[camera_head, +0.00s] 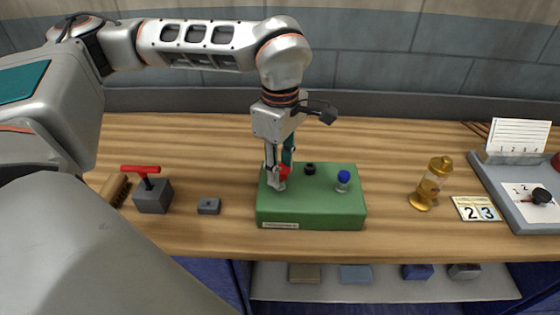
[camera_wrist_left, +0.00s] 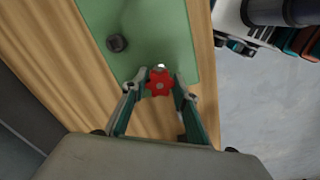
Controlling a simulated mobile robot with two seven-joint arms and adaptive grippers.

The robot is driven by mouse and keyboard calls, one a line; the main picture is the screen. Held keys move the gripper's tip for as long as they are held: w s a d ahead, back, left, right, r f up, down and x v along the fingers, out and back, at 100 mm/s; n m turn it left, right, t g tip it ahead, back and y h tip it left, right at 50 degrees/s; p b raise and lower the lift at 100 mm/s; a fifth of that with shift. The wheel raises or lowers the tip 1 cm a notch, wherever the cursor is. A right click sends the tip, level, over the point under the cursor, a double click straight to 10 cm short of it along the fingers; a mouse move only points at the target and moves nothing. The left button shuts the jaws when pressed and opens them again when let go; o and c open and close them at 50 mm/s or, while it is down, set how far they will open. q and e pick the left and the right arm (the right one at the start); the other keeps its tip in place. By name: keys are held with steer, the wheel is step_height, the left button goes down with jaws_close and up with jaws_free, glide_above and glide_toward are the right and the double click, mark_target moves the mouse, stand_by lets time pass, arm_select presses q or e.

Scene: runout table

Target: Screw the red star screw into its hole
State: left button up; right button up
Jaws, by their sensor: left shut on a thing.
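The red star screw (camera_head: 284,172) is between the fingers of my left gripper (camera_head: 277,180), over the left end of the green block (camera_head: 322,213). In the left wrist view the red star head (camera_wrist_left: 158,83) shows between the two fingertips of the left gripper (camera_wrist_left: 158,92), which is shut on it. The green block (camera_wrist_left: 150,25) lies beyond it there. A small bright spot shows just past the head. The screw's shaft and its hole are hidden, so I cannot tell how deep the screw sits. My right gripper is not in view.
A black knob (camera_head: 310,168) and a blue-topped knob (camera_head: 343,177) stand on the green block. Right are a brass lantern (camera_head: 430,185), number cards (camera_head: 476,208) and a grey tray (camera_head: 513,213).

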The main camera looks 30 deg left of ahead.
arm_select(q)
steer(key=shift+r+m+p, duration=0.15)
steer(key=shift+m+p, duration=0.15)
steer(key=shift+m, duration=0.5)
steer(key=m+p, duration=0.2)
steer(key=m, duration=0.1)
steer(key=shift+m, duration=0.8)
steer(key=m, duration=0.2)
steer(key=shift+m, duration=0.4)
steer(key=m, duration=0.5)
steer(key=shift+m, duration=0.3)
steer(key=m, duration=0.4)
steer(key=shift+m, duration=0.4)
steer(key=m, duration=0.5)
steer(key=o, duration=1.2)
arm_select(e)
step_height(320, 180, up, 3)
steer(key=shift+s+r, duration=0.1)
